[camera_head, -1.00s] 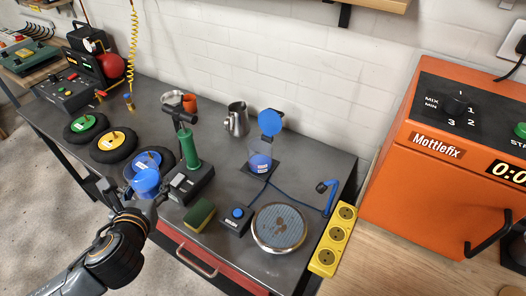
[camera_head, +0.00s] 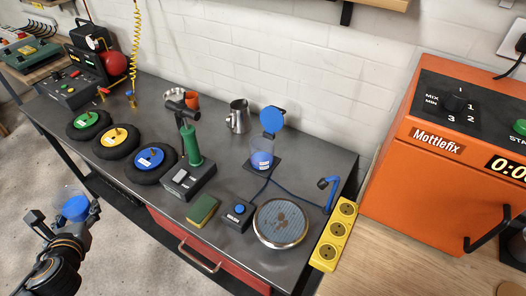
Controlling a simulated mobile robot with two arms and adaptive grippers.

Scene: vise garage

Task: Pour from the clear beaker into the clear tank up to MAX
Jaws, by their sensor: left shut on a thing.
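The clear beaker (camera_head: 75,207) holds blue liquid and shows at the lower left, beyond the bench's front edge and over the floor. My left gripper (camera_head: 65,216) is shut on it. The clear tank (camera_head: 262,146) stands on a dark base on the bench, far to the right of the beaker. Its round blue lid (camera_head: 271,120) is raised. Blue liquid fills the lower part of the tank. The MAX mark is too small to make out. My right gripper is not in view.
On the dark bench (camera_head: 325,160) stand three wheels with green, yellow and blue hubs (camera_head: 150,158), a green pump (camera_head: 190,140), a sponge (camera_head: 203,211), a button box (camera_head: 237,215), a metal jug (camera_head: 238,117) and a round plate (camera_head: 283,222). A yellow socket strip (camera_head: 334,236) lies right.

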